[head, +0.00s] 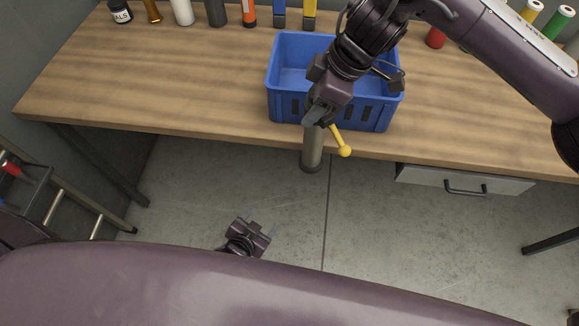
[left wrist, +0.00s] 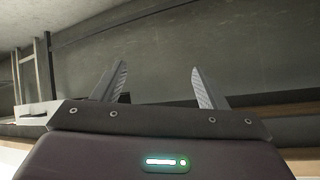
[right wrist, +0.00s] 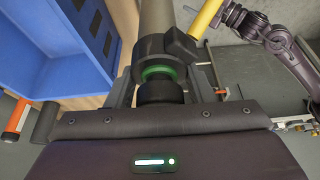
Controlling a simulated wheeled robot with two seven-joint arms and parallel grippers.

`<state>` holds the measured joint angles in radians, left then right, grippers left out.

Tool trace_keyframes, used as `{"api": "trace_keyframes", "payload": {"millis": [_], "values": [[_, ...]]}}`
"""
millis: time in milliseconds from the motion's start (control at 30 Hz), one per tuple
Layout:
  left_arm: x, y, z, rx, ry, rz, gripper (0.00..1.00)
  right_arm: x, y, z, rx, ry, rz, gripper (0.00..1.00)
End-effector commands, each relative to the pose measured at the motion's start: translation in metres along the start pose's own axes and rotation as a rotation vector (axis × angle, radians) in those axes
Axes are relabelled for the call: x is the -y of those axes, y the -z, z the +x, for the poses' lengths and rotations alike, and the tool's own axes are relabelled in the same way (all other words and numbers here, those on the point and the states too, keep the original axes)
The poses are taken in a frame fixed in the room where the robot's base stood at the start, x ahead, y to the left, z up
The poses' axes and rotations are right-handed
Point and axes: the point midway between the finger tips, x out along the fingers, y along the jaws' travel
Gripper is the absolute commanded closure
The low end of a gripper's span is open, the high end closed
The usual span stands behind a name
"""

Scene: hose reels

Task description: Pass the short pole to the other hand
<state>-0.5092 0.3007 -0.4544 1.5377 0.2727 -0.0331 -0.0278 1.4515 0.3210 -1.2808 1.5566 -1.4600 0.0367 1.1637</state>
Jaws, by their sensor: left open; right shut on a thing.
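The short pole (head: 312,151) is a grey cylinder with a dark fitting and a yellow handle (head: 341,141) ending in a ball. My right gripper (head: 317,113) is shut on it in front of the blue crate, and the pole hangs below the gripper. In the right wrist view the grey pole (right wrist: 156,18) runs away from the jaws, with a green ring and black collar near the fingers. My left gripper (head: 246,238) is open and empty, lower and left of the pole, apart from it. In the left wrist view its two fingers (left wrist: 158,85) stand apart with nothing between.
A blue crate (head: 275,103) stands on the wooden table (head: 180,85), close behind the pole. Several bottles and cans line the back of the table. A drawer (head: 464,182) hangs under the front edge. A ladder-like stand (head: 80,208) is at left. The floor between is clear.

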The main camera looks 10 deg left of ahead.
Motion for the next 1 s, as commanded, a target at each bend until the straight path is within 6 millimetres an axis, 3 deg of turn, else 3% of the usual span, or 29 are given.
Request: {"api": "trace_keyframes", "payload": {"millis": [33, 100, 300, 500, 733, 867, 1000], "values": [[-0.004, 0.029, -0.009, -0.064, -0.005, -0.003, 0.34, 0.0, 0.001, -0.001, -0.002, -0.001, 0.0, 1.0], [-0.009, 0.069, -0.023, -0.149, -0.009, -0.013, 0.34, 0.0, 0.001, -0.001, -0.002, -0.001, 0.0, 1.0], [-0.018, 0.174, -0.077, -0.378, -0.021, -0.071, 0.34, 0.0, 0.001, -0.001, -0.002, -0.001, 0.0, 1.0], [-0.017, 0.249, -0.132, -0.541, -0.029, -0.149, 0.34, 0.0, 0.001, -0.001, -0.002, -0.001, 0.0, 1.0], [-0.011, 0.285, -0.163, -0.621, -0.03, -0.199, 0.34, 0.0, 0.001, -0.001, -0.002, -0.001, 0.0, 1.0], [-0.01, 0.294, -0.16, -0.631, -0.029, -0.204, 0.34, 0.0, 0.001, -0.001, -0.002, -0.001, 0.0, 1.0], [-0.009, 0.307, -0.143, -0.632, -0.028, -0.204, 0.34, 0.0, 0.001, -0.001, -0.002, -0.001, 0.0, 1.0]]}}
